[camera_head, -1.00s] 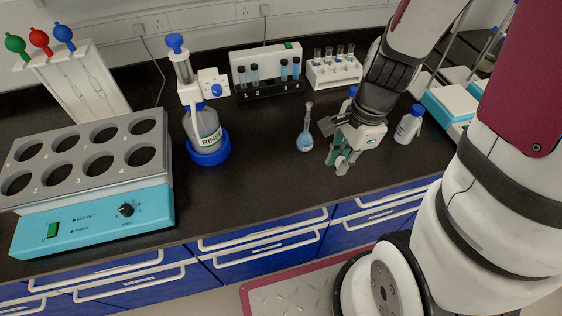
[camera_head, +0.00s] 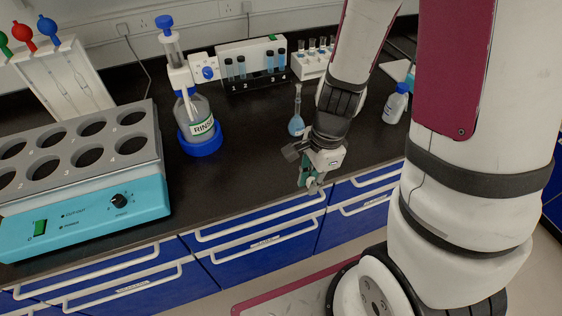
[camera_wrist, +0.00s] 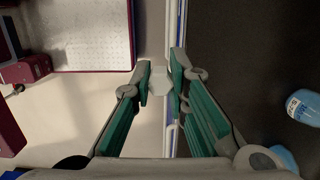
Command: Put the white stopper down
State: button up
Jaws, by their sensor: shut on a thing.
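My gripper (camera_head: 312,187) is low over the front edge of the dark bench in the head view. In the wrist view my gripper (camera_wrist: 160,82) is shut on the white stopper (camera_wrist: 159,80), a small pale piece held between the green-padded fingertips. The stopper cannot be made out in the head view. Below the stopper in the wrist view are the bench's front edge and the pale floor. A flask with blue liquid (camera_head: 297,122) stands upright behind my gripper; a flask also shows at the right of the wrist view (camera_wrist: 303,106).
Bare black bench top (camera_head: 235,180) lies left of my gripper. Blue drawers (camera_head: 265,250) are below the front edge.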

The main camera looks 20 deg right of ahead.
jog(key=w+b, duration=0.1)
jog(key=b, duration=0.3)
send_over(283, 169)
jog(key=shift+d+f, duration=0.2)
jog(key=shift+f, duration=2.1)
jog(key=shift+f, duration=0.1)
jog(key=o, duration=0.3)
jog(key=shift+f, duration=0.1)
jog(key=o, duration=0.4)
